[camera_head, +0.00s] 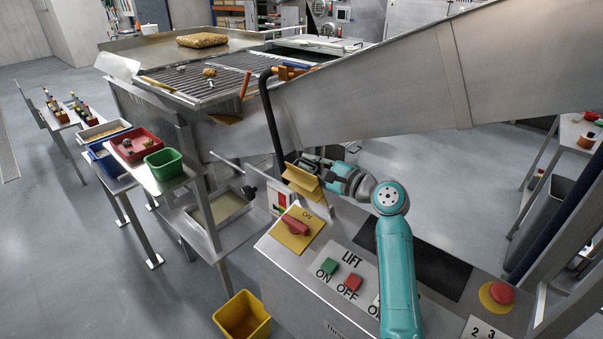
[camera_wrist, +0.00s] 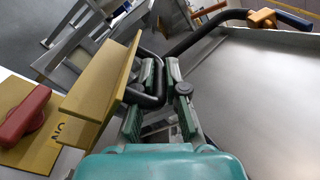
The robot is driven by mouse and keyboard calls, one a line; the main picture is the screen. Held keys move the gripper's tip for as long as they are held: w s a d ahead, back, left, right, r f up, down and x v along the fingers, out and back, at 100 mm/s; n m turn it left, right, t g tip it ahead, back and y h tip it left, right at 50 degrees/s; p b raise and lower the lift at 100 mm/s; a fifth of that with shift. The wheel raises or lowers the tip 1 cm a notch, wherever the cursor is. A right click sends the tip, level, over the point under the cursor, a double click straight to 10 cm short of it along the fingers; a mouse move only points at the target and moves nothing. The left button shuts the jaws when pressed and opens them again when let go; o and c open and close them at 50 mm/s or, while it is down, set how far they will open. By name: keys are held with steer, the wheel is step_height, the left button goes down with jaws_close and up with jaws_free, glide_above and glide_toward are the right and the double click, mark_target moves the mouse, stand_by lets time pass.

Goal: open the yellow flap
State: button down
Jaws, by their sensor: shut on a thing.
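The yellow flap (camera_head: 302,183) stands tilted at the far left end of the grey control console. In the wrist view the yellow flap (camera_wrist: 104,82) is at the left of my fingers, with a black loop handle (camera_wrist: 154,99) along its edge. My gripper (camera_head: 318,166) is beside the flap on its far right side. In the wrist view my gripper (camera_wrist: 161,88) has its two fingers closed around the black loop handle. The exact finger contact is partly hidden by the loop and finger pads.
A black bent lever (camera_head: 272,115) rises close behind the flap, beside the sloped metal chute (camera_head: 400,85). A red switch on a yellow plate (camera_head: 291,233) is in front of the flap. Green and red LIFT buttons (camera_head: 340,274) and a red emergency button (camera_head: 501,292) are on the console.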

steer(key=w+d+m, duration=0.4)
steer(key=w+m, duration=0.1)
steer(key=shift+f, duration=0.3)
stand_by(0.4)
steer(key=c, duration=1.5)
jaws_free()
steer(key=v, duration=1.2)
